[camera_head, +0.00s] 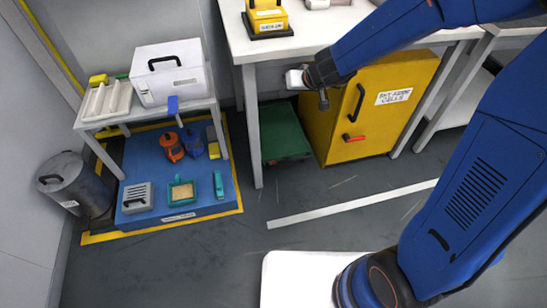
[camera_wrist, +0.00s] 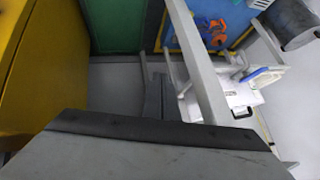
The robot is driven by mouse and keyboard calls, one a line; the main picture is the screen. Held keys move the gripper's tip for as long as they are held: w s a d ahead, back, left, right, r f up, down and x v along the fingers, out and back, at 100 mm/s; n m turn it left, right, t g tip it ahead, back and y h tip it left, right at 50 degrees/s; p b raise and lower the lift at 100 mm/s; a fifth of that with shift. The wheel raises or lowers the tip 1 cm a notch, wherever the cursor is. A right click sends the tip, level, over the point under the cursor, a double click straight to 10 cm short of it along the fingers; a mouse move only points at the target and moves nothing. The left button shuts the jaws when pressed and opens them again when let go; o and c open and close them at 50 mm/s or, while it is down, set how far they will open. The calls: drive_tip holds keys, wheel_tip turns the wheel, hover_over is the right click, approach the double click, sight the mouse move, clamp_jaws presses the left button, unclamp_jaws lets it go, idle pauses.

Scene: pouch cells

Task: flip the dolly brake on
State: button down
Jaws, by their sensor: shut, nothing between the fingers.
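A low green platform (camera_head: 287,135), which looks like the dolly, stands on the floor under the workbench, left of the yellow cabinet. Its green surface also shows at the top of the wrist view (camera_wrist: 113,22). My gripper (camera_head: 295,78) is shut and empty. It points left beneath the bench's front edge, above the green platform and apart from it. The small size hides the fingers' detail in the head view, and a large grey surface covers the bottom of the wrist view.
The yellow cabinet (camera_head: 392,75) has a black handle and a red latch. A bench leg (camera_head: 252,130) stands left of the platform. A small table (camera_head: 148,118) with a white box, a blue floor mat (camera_head: 140,207) with tools, and a metal bin (camera_head: 75,185) lie left. Floor in front is clear.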

drive_tip(key=a+f+g+h, duration=0.1)
drive_tip(key=f+h, duration=0.1)
drive_tip(key=f, duration=0.9)
drive_tip(key=w+a+f+g+h, duration=0.1)
drive_tip(key=a+f+h, duration=0.1)
drive_tip(key=f, duration=0.9)
drive_tip(key=shift+w+a, duration=0.25)
drive_tip(key=shift+a, duration=0.05)
drive_tip(key=shift+w+f, duration=0.1)
drive_tip(key=s+x, duration=0.1)
drive_tip(key=x, duration=0.5)
drive_tip(key=s+x, duration=0.1)
drive_tip(key=x, duration=0.6)
drive_tip(key=d+f+x, duration=0.1)
drive_tip(key=x, duration=0.6)
drive_tip(key=shift+s+f, duration=0.3)
drive_tip(key=shift+f, duration=0.05)
drive_tip(key=shift+s+d+f, duration=0.15)
drive_tip(key=shift+s+f, duration=0.05)
drive_tip(key=shift+s, duration=0.1)
drive_tip(key=shift+f, duration=0.1)
